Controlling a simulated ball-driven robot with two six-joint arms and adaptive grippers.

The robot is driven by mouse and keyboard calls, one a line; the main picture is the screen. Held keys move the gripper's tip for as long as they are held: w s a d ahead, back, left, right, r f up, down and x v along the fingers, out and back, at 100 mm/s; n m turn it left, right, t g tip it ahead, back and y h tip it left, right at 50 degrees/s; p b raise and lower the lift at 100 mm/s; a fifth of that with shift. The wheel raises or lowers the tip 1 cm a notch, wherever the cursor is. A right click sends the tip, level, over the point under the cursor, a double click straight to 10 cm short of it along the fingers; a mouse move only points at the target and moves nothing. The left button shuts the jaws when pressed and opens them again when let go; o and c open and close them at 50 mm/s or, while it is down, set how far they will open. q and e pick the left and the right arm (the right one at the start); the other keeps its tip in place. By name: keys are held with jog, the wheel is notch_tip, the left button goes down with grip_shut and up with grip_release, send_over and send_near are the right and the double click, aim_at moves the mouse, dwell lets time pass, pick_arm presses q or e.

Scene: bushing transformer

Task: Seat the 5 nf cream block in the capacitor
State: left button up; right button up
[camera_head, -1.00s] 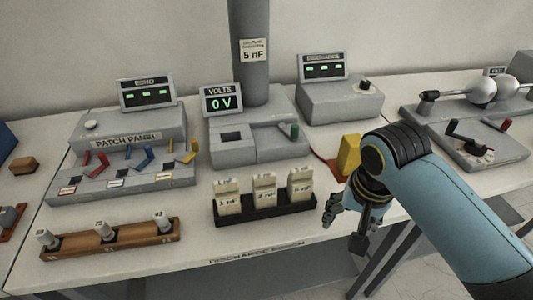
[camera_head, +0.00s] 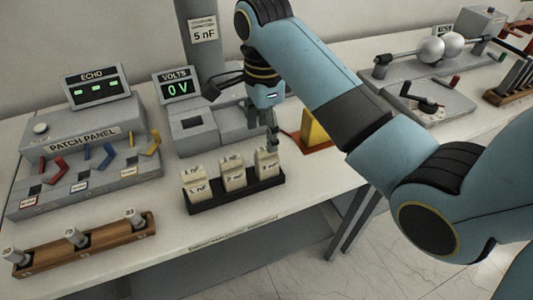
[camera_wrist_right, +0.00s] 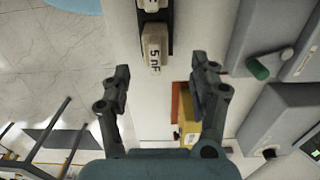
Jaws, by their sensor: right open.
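The 5 nF cream block (camera_head: 267,163) stands at the right end of a black rack (camera_head: 232,198), beside two other cream blocks. In the right wrist view, the cream block (camera_wrist_right: 154,45) shows its 5 nF label just beyond the fingertips. My right gripper (camera_head: 272,143) points down close to the block, its fingers spread and empty in the wrist view (camera_wrist_right: 158,78). The capacitor (camera_head: 225,135) is the grey unit behind the rack, with a dark square recess (camera_head: 193,123). My arm hides part of it. My left gripper is out of view.
The patch panel (camera_head: 85,150) stands left, with a wooden peg holder (camera_head: 90,247) in front. A yellow block (camera_head: 314,128) stands right of the capacitor. The sign (camera_head: 203,30) on the column reads 5 nF. The volts display (camera_head: 178,88) reads 0 V.

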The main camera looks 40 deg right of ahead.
aim_at(267, 163)
jog(key=f, duration=0.1)
jog(key=f+p, duration=0.1)
jog(key=f, duration=0.2)
jog(key=shift+s+f, duration=0.2)
jog(key=shift+s, duration=0.15)
jog(key=shift+f, duration=0.55)
grip_shut()
